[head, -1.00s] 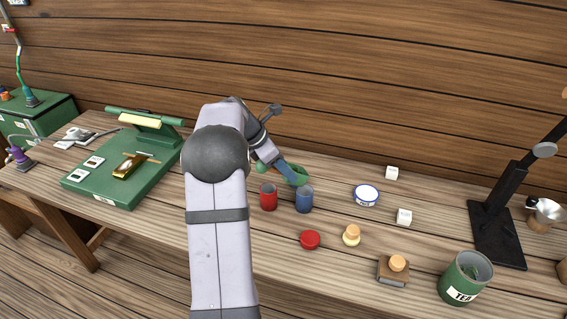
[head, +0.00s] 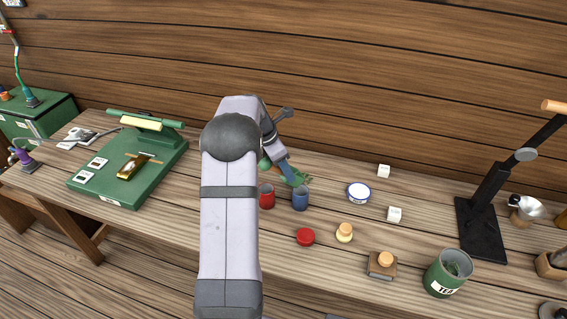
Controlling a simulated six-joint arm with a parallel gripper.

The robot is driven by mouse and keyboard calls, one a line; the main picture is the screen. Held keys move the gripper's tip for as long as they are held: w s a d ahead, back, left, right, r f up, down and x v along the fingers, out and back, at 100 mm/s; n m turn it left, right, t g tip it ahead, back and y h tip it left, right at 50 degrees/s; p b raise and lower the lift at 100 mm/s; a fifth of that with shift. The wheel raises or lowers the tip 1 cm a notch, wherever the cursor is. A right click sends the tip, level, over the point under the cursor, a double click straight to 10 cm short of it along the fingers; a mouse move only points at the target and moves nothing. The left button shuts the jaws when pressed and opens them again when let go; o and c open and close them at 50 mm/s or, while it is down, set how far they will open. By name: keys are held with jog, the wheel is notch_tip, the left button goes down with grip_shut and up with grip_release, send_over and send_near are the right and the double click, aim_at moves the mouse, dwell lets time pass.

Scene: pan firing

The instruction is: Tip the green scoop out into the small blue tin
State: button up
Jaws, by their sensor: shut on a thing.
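The green scoop (head: 299,179) is in the head view behind and just above the small blue tin (head: 300,203). It looks tipped over towards the tin; its contents cannot be made out. The blue tin stands upright and open on the bench, beside a red tin (head: 266,200). My gripper (head: 287,172) is shut on the scoop, above the bench behind the tins. My arm partly hides the gripper, and the exact grip is too small to see.
A green TEA tin (head: 434,284) and a black stand (head: 480,230) stand further right.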

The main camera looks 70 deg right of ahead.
jog(key=shift+s+d+r+t+y+p, duration=0.45)
jog(key=shift+t+y+p, duration=0.35)
jog(key=shift+p, duration=2.5)
jog(key=shift+s+d+f+t+p, duration=0.1)
jog(key=shift+s+d+t+p, duration=0.15)
jog(key=shift+t+p, duration=0.15)
jog(key=shift+s+f+y, duration=0.1)
jog(key=shift+y, duration=0.2)
jog(key=shift+d+t, duration=0.1)
jog(key=shift+t, duration=0.2)
jog(key=shift+s, duration=0.1)
jog(key=shift+w+a+g+h, duration=0.4)
jog(key=shift+w+g+h, duration=0.1)
jog(key=shift+g, duration=0.2)
